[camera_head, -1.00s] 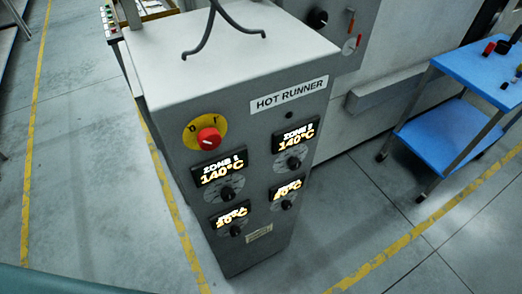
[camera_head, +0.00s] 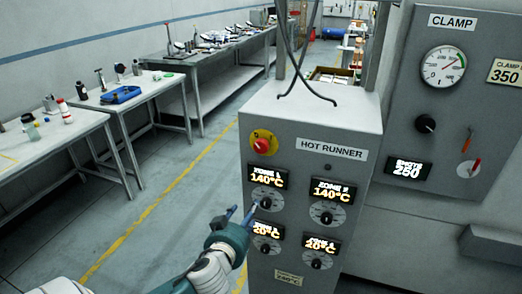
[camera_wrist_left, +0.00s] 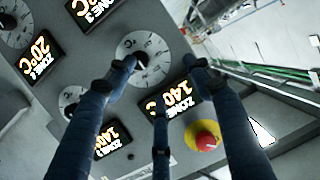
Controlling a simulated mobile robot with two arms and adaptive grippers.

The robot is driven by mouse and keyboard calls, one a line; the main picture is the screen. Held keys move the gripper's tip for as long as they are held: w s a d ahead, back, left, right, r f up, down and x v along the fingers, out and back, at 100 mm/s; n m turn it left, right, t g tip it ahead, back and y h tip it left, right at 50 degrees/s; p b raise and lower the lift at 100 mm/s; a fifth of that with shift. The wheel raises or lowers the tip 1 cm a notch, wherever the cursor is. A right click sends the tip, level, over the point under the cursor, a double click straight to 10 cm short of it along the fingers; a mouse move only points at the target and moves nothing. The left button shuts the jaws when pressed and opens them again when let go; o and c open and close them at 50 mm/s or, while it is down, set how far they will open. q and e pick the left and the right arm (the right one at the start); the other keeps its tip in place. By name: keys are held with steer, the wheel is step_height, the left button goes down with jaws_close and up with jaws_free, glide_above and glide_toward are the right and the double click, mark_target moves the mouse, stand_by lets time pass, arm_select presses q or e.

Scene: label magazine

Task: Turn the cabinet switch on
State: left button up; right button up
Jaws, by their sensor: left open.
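The grey cabinet labelled HOT RUNNER (camera_head: 291,113) stands in the middle of the head view. Its switch is a red knob (camera_head: 262,145) on a yellow round plate at the upper left of the front panel; its setting is too small to read. My left gripper (camera_head: 243,212) is open and empty, below the switch and near the upper-left Zone dial (camera_head: 266,202). In the left wrist view, the fingers (camera_wrist_left: 160,66) are spread before the panel, with a dial knob close to one fingertip; I cannot tell if they touch. The red switch (camera_wrist_left: 206,140) shows there beside a finger. My right gripper is out of view.
Lit Zone displays and several dials crowd the panel around the gripper. The clamp panel (camera_head: 453,110) with a gauge stands at right. Workbenches (camera_head: 150,92) with tools are at left. The floor between benches and cabinet is clear, with a yellow line.

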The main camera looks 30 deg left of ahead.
mark_target(260, 148)
arm_select(q)
step_height(260, 148, up, 17)
steer(key=s+d+n+t, duration=0.2)
steer(key=t, duration=0.1)
steer(key=p+x, duration=0.1)
steer(key=x, duration=0.2)
steer(key=p+x, duration=0.1)
steer(key=x, duration=0.2)
steer(key=r+p+x, duration=0.1)
steer(key=p+x, duration=0.1)
steer(key=x, duration=0.1)
steer(key=shift+w, duration=0.3)
steer(key=shift+w+a+f, duration=0.15)
steer(key=shift+w, duration=0.5)
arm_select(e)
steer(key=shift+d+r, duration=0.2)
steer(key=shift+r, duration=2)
arm_select(q)
steer(key=shift+c, duration=0.8)
steer(key=c, duration=1)
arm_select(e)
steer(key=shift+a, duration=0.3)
